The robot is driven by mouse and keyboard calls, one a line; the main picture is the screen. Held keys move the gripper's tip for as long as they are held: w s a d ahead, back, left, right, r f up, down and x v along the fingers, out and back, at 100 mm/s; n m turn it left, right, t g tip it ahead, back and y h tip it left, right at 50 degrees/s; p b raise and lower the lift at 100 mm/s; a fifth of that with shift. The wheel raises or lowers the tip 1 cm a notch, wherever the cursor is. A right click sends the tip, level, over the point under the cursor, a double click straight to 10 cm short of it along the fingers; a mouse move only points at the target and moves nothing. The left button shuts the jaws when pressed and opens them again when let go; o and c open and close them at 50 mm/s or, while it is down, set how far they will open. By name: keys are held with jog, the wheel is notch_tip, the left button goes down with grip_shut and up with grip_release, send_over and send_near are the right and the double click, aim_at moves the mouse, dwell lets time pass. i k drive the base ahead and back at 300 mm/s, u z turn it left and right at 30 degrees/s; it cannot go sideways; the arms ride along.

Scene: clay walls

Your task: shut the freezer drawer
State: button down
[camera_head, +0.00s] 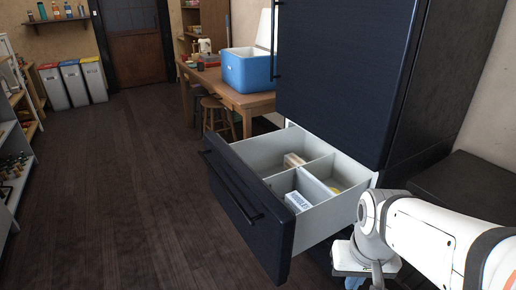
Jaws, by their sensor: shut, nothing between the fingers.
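The freezer drawer (243,212) is pulled well out of the dark blue fridge-freezer (338,80). It has a dark front with a long black bar handle (232,187) and pale inner walls. Dividers split the inside, where a white box with lettering (298,201), a tan packet (293,160) and something yellow (335,190) lie. My gripper (374,280) is at the bottom edge, to the right of the drawer front and beside the drawer's near side. It is shut and empty, apart from the handle. Its fingertips are hard to make out.
Dark wooden floor lies open left of the drawer. A wooden table (245,101) with a blue cooler (247,70) and stools (214,108) stands behind. Shelves (12,140) line the left edge, bins (73,84) stand at the back, and a low dark surface (466,184) is at right.

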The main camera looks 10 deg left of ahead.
aim_at(256, 207)
jog(key=u, duration=0.05)
jog(key=i, duration=0.55)
jog(key=u, duration=0.65)
jog(key=i, duration=0.5)
jog(key=z, duration=0.05)
